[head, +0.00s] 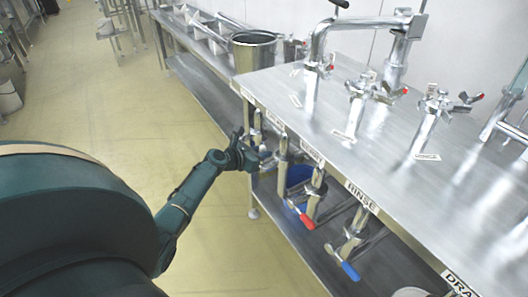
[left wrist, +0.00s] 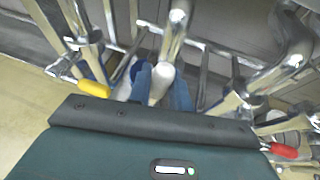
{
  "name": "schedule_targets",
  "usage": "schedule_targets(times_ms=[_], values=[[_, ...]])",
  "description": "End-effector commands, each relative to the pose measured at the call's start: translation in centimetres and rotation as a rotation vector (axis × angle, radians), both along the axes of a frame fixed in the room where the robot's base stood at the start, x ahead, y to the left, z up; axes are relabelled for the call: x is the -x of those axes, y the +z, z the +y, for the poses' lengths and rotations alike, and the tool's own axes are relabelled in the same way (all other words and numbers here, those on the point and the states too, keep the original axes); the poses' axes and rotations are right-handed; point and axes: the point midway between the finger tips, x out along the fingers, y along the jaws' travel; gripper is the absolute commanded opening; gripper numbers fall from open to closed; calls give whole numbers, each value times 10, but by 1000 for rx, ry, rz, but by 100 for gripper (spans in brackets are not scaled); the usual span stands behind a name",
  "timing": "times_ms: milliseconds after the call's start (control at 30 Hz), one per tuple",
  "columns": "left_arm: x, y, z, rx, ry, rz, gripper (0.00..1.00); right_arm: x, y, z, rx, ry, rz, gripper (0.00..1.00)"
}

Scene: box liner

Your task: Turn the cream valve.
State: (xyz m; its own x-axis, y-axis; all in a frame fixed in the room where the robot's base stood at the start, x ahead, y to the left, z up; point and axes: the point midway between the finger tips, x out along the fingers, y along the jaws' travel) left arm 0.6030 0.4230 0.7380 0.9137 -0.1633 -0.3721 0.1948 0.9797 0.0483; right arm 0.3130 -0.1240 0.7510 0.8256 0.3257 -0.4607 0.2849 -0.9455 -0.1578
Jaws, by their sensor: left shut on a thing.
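The cream valve has a metal body (head: 282,153) under the front edge of the counter, second from the far end of a row of valves. Its cream handle (left wrist: 161,82) shows in the middle of the left wrist view, between two blue, finger-like parts. My left gripper (head: 250,156) is at this valve and is shut on its handle. The gripper hides most of the handle in the head view. My right gripper is not in view.
A yellow-handled valve (left wrist: 94,88) is to the left. Valves with a red handle (head: 303,214) and a blue handle (head: 343,264) hang nearer. Open floor (head: 110,100) lies left.

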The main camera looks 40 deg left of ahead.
Motion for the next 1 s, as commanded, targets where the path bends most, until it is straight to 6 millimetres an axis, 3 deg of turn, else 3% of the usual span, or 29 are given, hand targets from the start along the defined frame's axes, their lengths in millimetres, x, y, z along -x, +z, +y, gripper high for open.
schedule_targets(times_ms=[667,700,1000], values=[[-1,-2,4,62,0,31,0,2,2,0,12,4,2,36],[-1,-2,4,62,0,31,21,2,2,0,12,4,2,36],[-1,-1,5,61,0,27,41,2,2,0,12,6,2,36]])
